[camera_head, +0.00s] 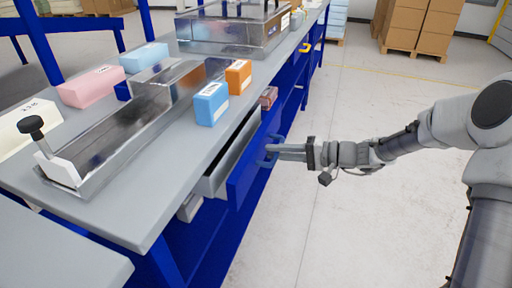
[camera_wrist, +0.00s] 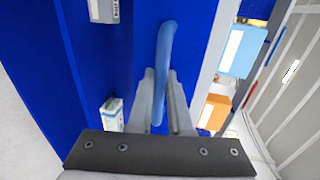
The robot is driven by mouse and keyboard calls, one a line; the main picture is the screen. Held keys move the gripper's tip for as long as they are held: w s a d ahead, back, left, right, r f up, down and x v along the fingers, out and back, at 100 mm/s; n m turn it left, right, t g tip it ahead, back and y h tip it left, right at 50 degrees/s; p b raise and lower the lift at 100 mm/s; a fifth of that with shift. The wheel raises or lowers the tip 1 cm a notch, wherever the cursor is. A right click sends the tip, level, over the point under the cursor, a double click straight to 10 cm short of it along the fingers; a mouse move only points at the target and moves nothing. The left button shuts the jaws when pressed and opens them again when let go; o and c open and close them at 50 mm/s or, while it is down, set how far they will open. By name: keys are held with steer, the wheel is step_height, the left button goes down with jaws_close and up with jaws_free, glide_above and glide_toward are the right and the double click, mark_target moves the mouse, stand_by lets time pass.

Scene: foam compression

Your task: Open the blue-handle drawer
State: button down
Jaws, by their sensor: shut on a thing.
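The blue drawer front (camera_head: 240,182) stands out from the workbench, and part of its grey inside (camera_head: 216,180) shows, so the drawer is partly open. Its blue handle (camera_head: 267,163) is a curved bar on that front. My gripper (camera_head: 280,151) reaches in from the right, with its fingers at the handle. In the wrist view the blue handle (camera_wrist: 166,45) runs down between the two fingers of my gripper (camera_wrist: 161,78), which are shut on it. The lower end of the handle is between the fingers.
On the bench top (camera_head: 150,215) are a metal tray fixture (camera_head: 105,150), a blue block (camera_head: 211,104), an orange block (camera_head: 239,76) and a pink block (camera_head: 91,86). An orange handle (camera_head: 305,48) is farther along. The floor (camera_head: 345,215) right of the bench is clear.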

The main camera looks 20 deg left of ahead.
steer(key=f+v, duration=0.2)
steer(key=v, duration=0.8)
steer(key=d+f+p+v, duration=0.1)
steer(key=f+v, duration=0.1)
steer(key=v, duration=0.8)
steer(key=shift+d+p, duration=0.3)
steer(key=shift+d, duration=0.05)
steer(key=c, duration=0.9)
jaws_free()
steer(key=shift+o, duration=0.2)
steer(key=p+v, duration=0.3)
steer(key=v, duration=1.4)
steer(key=shift+d+p, duration=0.2)
steer(key=shift+p, duration=0.2)
steer(key=shift+w, duration=0.1)
